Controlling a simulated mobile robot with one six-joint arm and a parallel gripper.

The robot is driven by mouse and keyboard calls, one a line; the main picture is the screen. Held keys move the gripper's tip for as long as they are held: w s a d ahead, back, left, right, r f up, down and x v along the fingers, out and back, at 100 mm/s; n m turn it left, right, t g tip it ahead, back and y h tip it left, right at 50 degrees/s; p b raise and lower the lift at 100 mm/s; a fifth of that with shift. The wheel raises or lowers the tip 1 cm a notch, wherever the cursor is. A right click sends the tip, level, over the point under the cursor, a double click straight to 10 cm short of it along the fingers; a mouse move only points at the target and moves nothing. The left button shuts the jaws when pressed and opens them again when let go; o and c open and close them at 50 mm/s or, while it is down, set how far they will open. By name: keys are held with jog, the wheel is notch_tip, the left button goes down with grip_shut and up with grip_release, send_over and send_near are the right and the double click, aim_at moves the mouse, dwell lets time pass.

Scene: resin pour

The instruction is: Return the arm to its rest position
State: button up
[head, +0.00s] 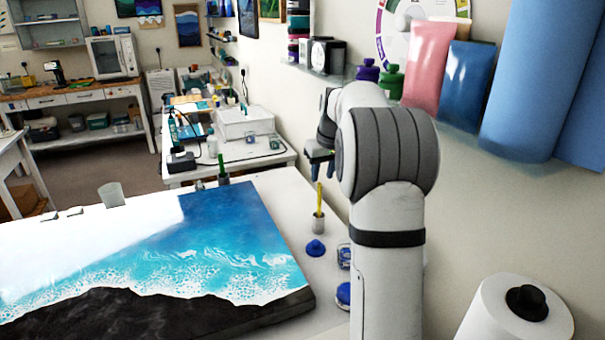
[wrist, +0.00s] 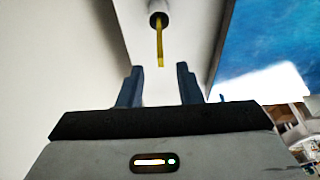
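My gripper (head: 318,157) shows in the head view as a dark shape left of my arm, above the small cup (head: 318,221) that holds a yellow stick (head: 319,193). My arm stands raised and folded close to the right wall. In the wrist view, the two blue-grey fingers of my gripper (wrist: 160,76) are apart with nothing between them. The yellow stick (wrist: 160,45) rises from the dark opening of its cup (wrist: 158,18), and its free end lies just beyond the fingertips. It looks apart from both fingers.
A blue-and-white ocean resin panel (head: 225,245) with a dark lower edge covers much of the table. A blue lid-like item (head: 316,248) lies beside it. Above is a wall shelf (head: 335,75) with bottles and pouches. A paper roll (head: 520,312) stands at lower right.

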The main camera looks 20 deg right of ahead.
jog(key=s+a, duration=0.8)
jog(key=s, duration=0.4)
jog(key=s+a, duration=0.8)
jog(key=s, duration=0.3)
jog(key=s+a+f, duration=0.2)
jog(key=s+f, duration=0.3)
jog(key=s, duration=0.6)
jog(key=shift+a, duration=0.35)
jog(key=shift+f, duration=0.1)
